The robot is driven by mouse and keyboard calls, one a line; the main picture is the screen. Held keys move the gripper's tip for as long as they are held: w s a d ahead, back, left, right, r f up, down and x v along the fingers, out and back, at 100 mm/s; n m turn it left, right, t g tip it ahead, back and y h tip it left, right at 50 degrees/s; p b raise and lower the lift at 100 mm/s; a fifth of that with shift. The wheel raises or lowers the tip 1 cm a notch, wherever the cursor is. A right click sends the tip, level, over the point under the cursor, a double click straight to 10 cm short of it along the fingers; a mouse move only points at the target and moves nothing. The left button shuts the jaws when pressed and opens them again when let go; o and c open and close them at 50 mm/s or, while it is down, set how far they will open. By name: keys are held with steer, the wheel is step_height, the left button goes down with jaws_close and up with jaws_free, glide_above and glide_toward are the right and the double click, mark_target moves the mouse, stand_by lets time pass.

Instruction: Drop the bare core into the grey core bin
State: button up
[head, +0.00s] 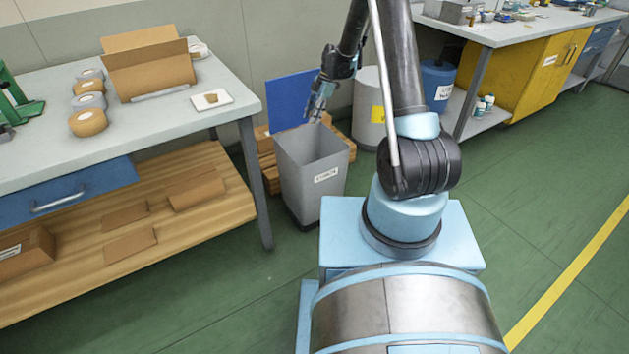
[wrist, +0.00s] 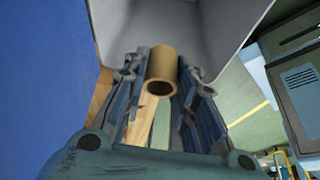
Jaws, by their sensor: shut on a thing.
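The bare core is a short tan cardboard tube (wrist: 161,72), seen in the wrist view between the two fingers of my gripper (wrist: 160,85). The fingers are shut on its sides, and its hollow end faces the camera. The grey core bin (head: 312,172) is an open-topped tapered bin with a white label, standing on the floor. In the head view my gripper (head: 318,105) is at the bin's far upper edge, pointing down; the core cannot be made out there. In the wrist view a pale grey bin wall (wrist: 180,25) fills the area beyond the core.
A blue panel (head: 290,98) and wooden pallets (head: 264,148) are behind the bin. A white drum (head: 371,110) stands to its right. A workbench (head: 150,118) with tape rolls and an open cardboard box is on the left. Green floor is clear at the right.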

steer(key=shift+f, duration=2.65)
steer(key=o, duration=0.8)
steer(key=v, duration=1.2)
steer(key=shift+a, duration=0.1)
